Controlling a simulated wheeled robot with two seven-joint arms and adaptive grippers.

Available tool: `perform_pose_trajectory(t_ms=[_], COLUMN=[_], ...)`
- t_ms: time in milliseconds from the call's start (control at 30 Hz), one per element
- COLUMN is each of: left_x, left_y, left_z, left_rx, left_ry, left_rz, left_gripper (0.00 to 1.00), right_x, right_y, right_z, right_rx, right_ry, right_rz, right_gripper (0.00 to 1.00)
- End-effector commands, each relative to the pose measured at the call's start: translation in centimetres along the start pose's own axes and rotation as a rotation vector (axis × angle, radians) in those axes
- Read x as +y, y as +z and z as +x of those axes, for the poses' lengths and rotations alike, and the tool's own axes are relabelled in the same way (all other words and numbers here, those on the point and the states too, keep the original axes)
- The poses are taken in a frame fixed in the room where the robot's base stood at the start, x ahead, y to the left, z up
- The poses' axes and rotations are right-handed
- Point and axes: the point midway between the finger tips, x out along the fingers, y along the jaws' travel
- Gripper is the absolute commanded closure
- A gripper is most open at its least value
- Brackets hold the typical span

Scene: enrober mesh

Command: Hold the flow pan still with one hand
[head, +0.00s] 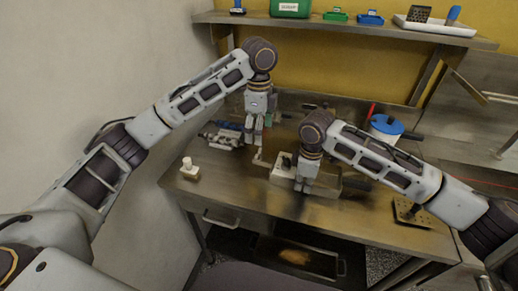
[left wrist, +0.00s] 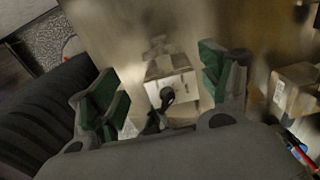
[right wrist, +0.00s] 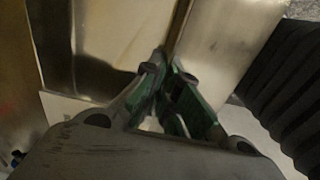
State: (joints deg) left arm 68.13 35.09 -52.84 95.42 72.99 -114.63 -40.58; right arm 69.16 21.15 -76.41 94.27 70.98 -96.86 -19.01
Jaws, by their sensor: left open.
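The flow pan, a shallow metal pan (head: 328,180), sits on the steel bench, partly hidden by my right arm. My right gripper (head: 304,188) is at its near left part. In the right wrist view its fingers (right wrist: 168,85) are nearly together at the upright metal edge of the pan (right wrist: 95,45) and look shut on it; the contact is partly hidden. My left gripper (head: 254,138) is open, pointing down above the bench. In the left wrist view, a white block with a black knob (left wrist: 178,84) shows between its fingers (left wrist: 160,90), apart from them.
A small white-topped item (head: 189,170) stands at the bench's left edge. A metal fitting (head: 222,138) lies behind it. A blue-lidded pot (head: 385,130) stands at the back right. A shelf (head: 340,30) crosses above. The bench front (head: 240,195) is clear.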

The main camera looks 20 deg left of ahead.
Motion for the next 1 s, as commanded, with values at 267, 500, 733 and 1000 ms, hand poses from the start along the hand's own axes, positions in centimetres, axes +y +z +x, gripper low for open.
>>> perform_pose_trajectory(t_ms=[267, 500, 733, 1000], left_x=[0.1, 0.0, 0.0, 0.0], left_y=[0.1, 0.1, 0.0, 0.1], left_z=[3.3, 6.2, 7.9, 8.1], left_rx=[-0.001, -0.001, 0.000, -0.001], left_ry=[0.002, 0.001, 0.001, 0.001], left_rz=[-0.001, 0.000, 0.000, 0.000], left_gripper=[0.21, 0.21, 0.21, 0.21], right_x=[0.0, 0.0, 0.0, 0.0], right_y=[0.0, 0.0, 0.0, 0.0], right_z=[0.0, 0.0, 0.0, -0.1], right_rx=[0.001, 0.001, 0.001, 0.001], right_ry=[0.001, 0.001, 0.001, 0.001], right_rz=[0.000, 0.000, 0.000, 0.000], right_gripper=[1.00, 1.00, 1.00, 1.00])
